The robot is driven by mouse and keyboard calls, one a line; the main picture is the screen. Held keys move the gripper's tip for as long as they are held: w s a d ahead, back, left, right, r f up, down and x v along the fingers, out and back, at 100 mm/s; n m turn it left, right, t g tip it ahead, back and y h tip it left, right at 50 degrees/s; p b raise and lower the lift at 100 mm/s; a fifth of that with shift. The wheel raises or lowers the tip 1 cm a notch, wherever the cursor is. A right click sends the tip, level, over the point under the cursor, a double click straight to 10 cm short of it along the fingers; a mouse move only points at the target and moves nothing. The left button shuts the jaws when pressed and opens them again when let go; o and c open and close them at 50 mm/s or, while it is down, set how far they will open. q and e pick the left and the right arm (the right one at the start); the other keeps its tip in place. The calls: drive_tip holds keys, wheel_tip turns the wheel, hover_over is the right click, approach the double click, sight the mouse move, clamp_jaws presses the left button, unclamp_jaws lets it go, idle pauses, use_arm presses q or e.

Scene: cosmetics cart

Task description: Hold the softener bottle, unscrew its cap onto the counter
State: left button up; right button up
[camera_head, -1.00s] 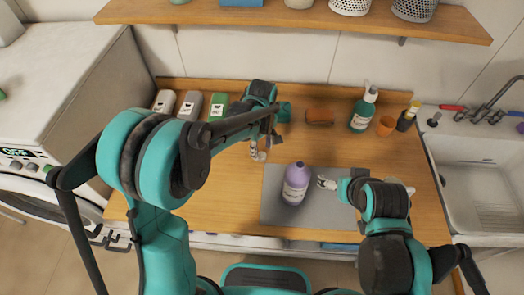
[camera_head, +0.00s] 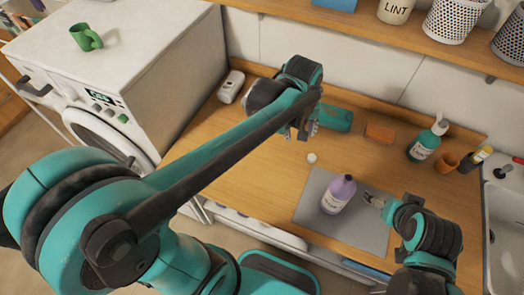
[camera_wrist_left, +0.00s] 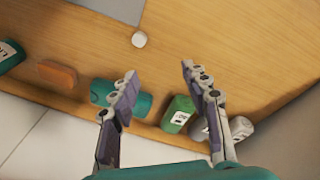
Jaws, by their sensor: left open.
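The softener bottle (camera_head: 339,195), lilac with a pale label, stands upright on the grey mat (camera_head: 312,188). Its top looks dark and narrow, with no white cap on it. A small round white cap (camera_head: 311,158) lies on the wooden counter, behind and left of the bottle; it also shows in the left wrist view (camera_wrist_left: 139,39). My left gripper (camera_head: 304,131) is above the counter, behind the cap; in the left wrist view its fingers (camera_wrist_left: 160,76) are spread and empty. My right gripper (camera_head: 374,200) is right of the bottle, apart from it, fingers seemingly parted.
A teal bottle (camera_head: 337,119) lies behind my left gripper, with an orange block (camera_head: 380,132) beside it. A pump bottle (camera_head: 426,140) and an orange cup (camera_head: 446,162) stand at the back right. A washing machine (camera_head: 120,60) is at left.

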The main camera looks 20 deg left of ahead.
use_arm(q)
drive_tip(key=s+a+m+t, duration=0.5)
drive_tip(key=s+a+m, duration=0.25)
drive_tip(key=s, duration=0.45)
drive_tip(key=shift+n, duration=0.35)
wheel_tip(320, 180, down, 6)
drive_tip(key=b, duration=0.5)
drive_tip(key=shift+w+a+r+b, duration=0.15)
drive_tip(key=shift+b, duration=0.15)
